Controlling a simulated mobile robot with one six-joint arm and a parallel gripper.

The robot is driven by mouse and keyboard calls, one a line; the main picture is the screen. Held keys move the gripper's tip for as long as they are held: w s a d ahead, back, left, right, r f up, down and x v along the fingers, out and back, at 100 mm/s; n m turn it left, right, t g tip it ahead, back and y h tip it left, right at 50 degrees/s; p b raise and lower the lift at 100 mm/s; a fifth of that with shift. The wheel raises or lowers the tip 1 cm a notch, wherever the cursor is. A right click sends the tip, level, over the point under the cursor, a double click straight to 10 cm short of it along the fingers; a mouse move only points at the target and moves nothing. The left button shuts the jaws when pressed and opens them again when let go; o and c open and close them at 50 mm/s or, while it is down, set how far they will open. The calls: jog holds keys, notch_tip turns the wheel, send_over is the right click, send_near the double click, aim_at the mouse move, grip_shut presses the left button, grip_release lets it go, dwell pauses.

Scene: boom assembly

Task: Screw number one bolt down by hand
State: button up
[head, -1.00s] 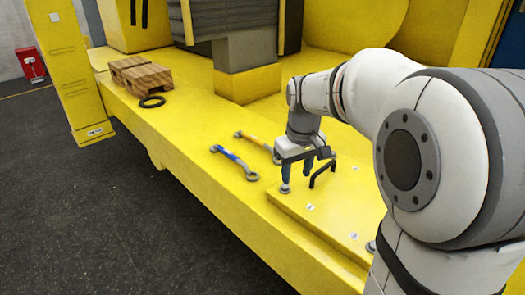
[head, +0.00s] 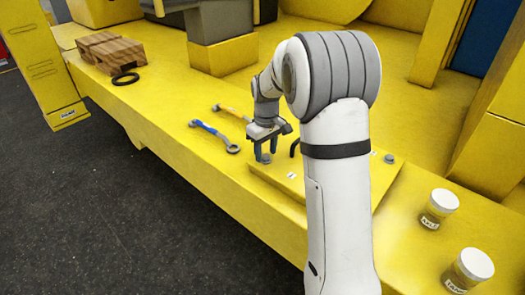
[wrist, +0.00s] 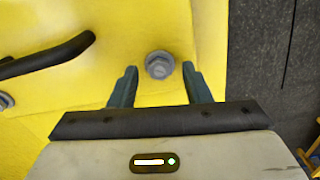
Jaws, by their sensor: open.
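A grey hex-head bolt (wrist: 159,65) with a washer-like flange stands at a corner of the yellow cover plate (head: 330,188). It also shows in the head view (head: 265,159), below the fingers. My gripper (wrist: 159,71) is open, with one dark finger on each side of the bolt head and gaps between. In the head view my gripper (head: 266,150) points down over this corner. I cannot tell how far the bolt is seated, and no number on it is readable.
A black handle (wrist: 50,55) stands on the plate beside my gripper. Another bolt (head: 389,158) sits at the plate's far right corner. A blue wrench (head: 214,135) and an orange-handled wrench (head: 233,113) lie to the left. Two jars (head: 439,208) (head: 468,271) stand at right.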

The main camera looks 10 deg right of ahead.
jog(key=shift+f, duration=0.35)
jog(key=shift+a, duration=0.1)
grip_shut()
dwell(0.3)
jog(key=m+b, duration=0.1)
jog(key=m, duration=0.4)
jog(key=shift+m, duration=0.3)
jog(key=m+b, duration=0.1)
jog(key=m, duration=0.4)
jog(key=shift+m, duration=0.3)
jog(key=shift+r, duration=0.1)
